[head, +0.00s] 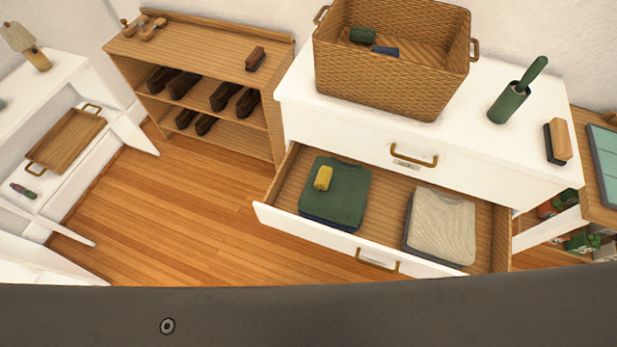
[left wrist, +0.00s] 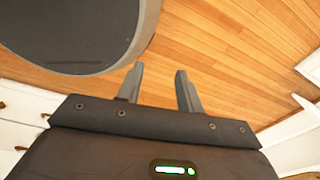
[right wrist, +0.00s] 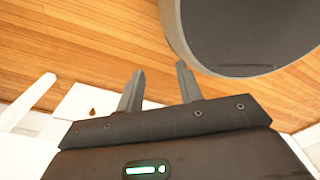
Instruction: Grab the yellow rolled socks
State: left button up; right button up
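The yellow rolled socks (head: 323,178) lie on a folded green garment (head: 345,198) in the left part of an open drawer (head: 391,196) of the white dresser. My left gripper (left wrist: 160,82) is open and empty above the wooden floor in the left wrist view. My right gripper (right wrist: 159,82) is open and empty above the floor in the right wrist view. Neither gripper shows in the head view, and neither wrist view shows the socks.
A folded beige garment (head: 440,228) lies in the drawer's right part. A wooden shoe rack (head: 205,60) is to the left. The floor (head: 185,215) before it is clear.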

aim_at(323, 179)
jog(key=u, duration=2.15)
jog(key=k, duration=0.95)
jog(key=z, duration=2.2)
